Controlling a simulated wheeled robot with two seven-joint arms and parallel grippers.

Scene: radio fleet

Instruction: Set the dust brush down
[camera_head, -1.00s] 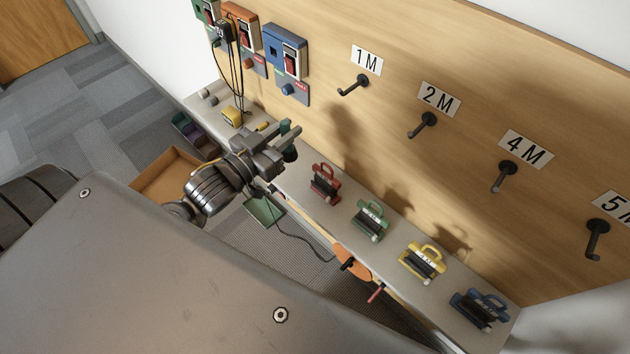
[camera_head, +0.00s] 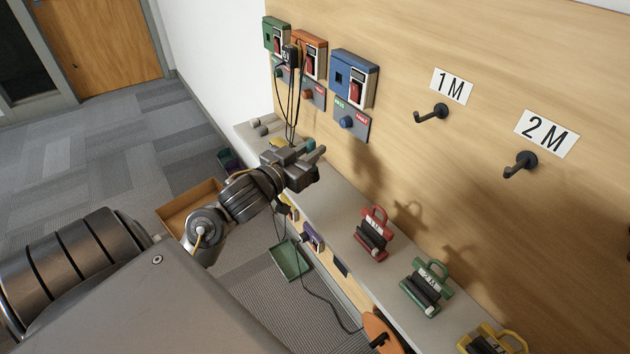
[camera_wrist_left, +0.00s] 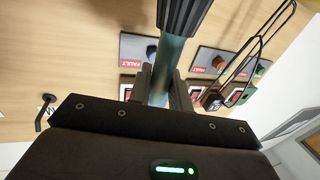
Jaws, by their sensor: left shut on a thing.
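My left gripper (camera_head: 308,162) is shut on the dust brush, in the air over or close to the far left part of the shelf (camera_head: 345,203). In the head view only a small teal bit of the brush (camera_head: 311,145) shows beside the fingers; the rest is hidden. In the left wrist view the brush's teal handle (camera_wrist_left: 173,58) stands between the jaws (camera_wrist_left: 163,88), with a black ribbed part at the top. I cannot tell whether the brush touches the shelf. My right gripper is not in view.
Green, orange and blue switch boxes (camera_head: 354,78) and black hooks (camera_head: 432,113) are on the board. An orange-brown bin (camera_head: 190,208) and a green tray (camera_head: 289,260) lie below the shelf.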

